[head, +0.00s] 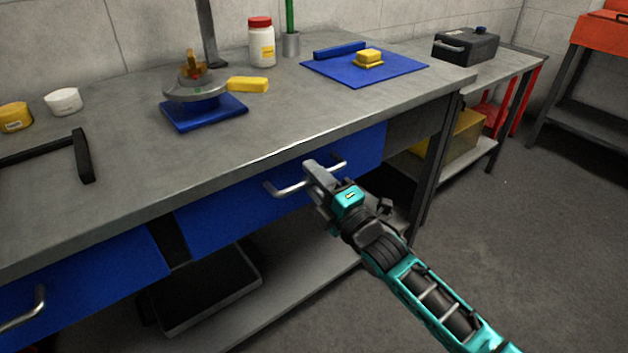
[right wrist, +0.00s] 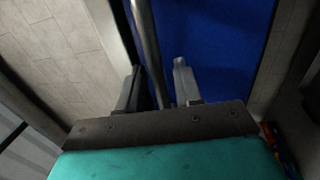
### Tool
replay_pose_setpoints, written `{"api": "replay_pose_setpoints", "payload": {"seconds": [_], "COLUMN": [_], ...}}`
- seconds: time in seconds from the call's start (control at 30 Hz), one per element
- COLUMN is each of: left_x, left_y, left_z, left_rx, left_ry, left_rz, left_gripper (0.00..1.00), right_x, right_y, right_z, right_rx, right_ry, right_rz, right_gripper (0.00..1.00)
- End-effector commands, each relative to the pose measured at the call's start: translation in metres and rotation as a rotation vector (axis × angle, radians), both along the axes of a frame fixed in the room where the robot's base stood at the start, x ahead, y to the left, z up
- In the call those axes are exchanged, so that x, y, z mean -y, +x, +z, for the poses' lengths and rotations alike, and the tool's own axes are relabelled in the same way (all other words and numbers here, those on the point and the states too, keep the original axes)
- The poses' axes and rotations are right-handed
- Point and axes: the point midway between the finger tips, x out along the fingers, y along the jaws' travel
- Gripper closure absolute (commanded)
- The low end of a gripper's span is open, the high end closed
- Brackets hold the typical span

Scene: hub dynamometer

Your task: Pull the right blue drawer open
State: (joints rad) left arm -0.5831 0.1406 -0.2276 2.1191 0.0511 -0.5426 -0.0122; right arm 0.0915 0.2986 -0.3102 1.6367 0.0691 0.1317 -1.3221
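The right blue drawer (head: 240,207) sits under the workbench top, its front looking flush with the bench. Its silver bar handle (head: 285,190) runs across the front. My right gripper (head: 315,172) is at the middle of this handle. In the right wrist view, the handle bar (right wrist: 150,50) passes between the two spread fingers of my right gripper (right wrist: 156,85), with visible gaps beside it. The fingers point toward the blue drawer front (right wrist: 225,45). The gripper hides the middle of the handle in the head view. My left gripper is not in view.
The left blue drawer (head: 85,285) has its own handle (head: 25,312). On the bench top (head: 330,115) are a blue mat (head: 330,68), a white jar (head: 262,45) and a grey hub part (head: 195,90). A lower shelf (head: 300,295) runs below. Floor at right is clear.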

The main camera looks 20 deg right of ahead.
Motion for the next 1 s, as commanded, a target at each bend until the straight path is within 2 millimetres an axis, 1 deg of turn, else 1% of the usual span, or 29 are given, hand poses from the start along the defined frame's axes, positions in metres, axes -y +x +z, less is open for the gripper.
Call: {"api": "replay_pose_setpoints", "payload": {"seconds": [0.27, 0.63, 1.0], "left_x": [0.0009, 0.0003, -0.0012], "left_y": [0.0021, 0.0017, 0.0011], "left_z": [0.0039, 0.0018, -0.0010], "left_rx": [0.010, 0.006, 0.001], "left_ry": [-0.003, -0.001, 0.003], "left_rz": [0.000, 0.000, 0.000], "left_gripper": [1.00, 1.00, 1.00], "right_x": [-0.0005, -0.0004, -0.0003], "right_y": [0.0014, 0.0011, 0.0010], "right_z": [0.0006, 0.0005, 0.0004], "right_rx": [0.000, 0.000, 0.000], "right_ry": [0.000, 0.000, 0.000], "right_rz": [0.000, 0.000, 0.000], "right_gripper": [0.65, 1.00, 1.00]}}
